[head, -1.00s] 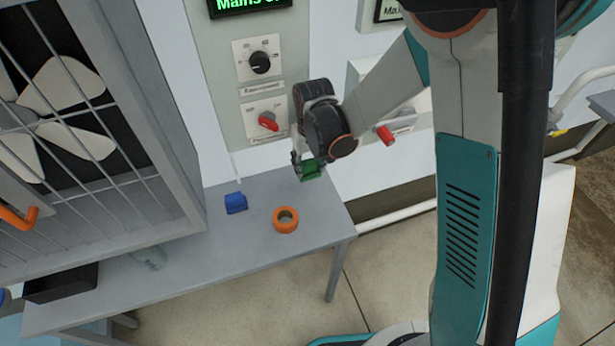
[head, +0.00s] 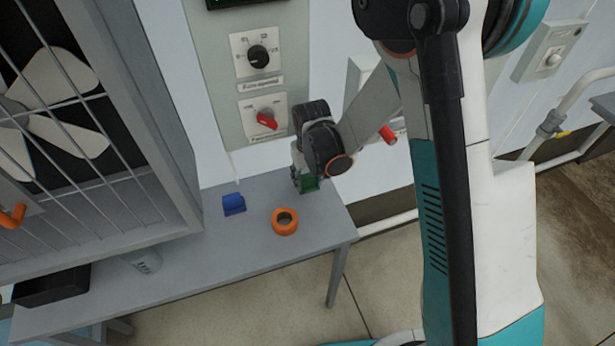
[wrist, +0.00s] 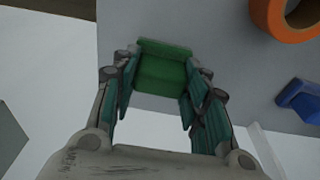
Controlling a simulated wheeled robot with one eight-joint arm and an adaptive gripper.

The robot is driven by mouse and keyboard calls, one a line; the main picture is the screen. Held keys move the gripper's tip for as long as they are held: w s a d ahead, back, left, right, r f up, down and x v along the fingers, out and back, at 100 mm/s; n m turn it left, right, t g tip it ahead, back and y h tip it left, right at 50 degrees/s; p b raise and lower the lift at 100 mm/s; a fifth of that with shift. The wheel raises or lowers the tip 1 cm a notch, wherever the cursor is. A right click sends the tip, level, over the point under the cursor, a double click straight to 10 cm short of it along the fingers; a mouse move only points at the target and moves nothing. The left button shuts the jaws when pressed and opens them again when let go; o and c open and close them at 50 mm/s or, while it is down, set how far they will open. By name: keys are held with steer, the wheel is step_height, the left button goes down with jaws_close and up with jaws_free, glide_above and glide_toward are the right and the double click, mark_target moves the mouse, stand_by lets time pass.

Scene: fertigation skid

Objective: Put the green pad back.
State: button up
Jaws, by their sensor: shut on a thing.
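The green pad (head: 310,185) is between the fingers of my gripper (head: 302,180), at the back right part of the grey table (head: 190,252). In the wrist view the green pad (wrist: 163,72) sits between the two fingers of my gripper (wrist: 158,88), which are shut on it. The pad is over the table surface, close to it; I cannot tell whether it touches. My gripper partly hides the pad in the head view.
An orange ring (head: 285,222) lies on the table in front of the pad. A blue block (head: 234,204) lies to its left. A wall panel with a black knob (head: 258,56) and a red knob (head: 266,120) stands behind. A caged fan (head: 60,120) is at left.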

mark_target(309, 188)
steer(key=o, duration=1)
step_height(309, 188, up, 12)
steer(key=s+p, duration=0.1)
steer(key=p, duration=0.2)
steer(key=shift+s+d+p, duration=0.2)
steer(key=shift+p, duration=0.15)
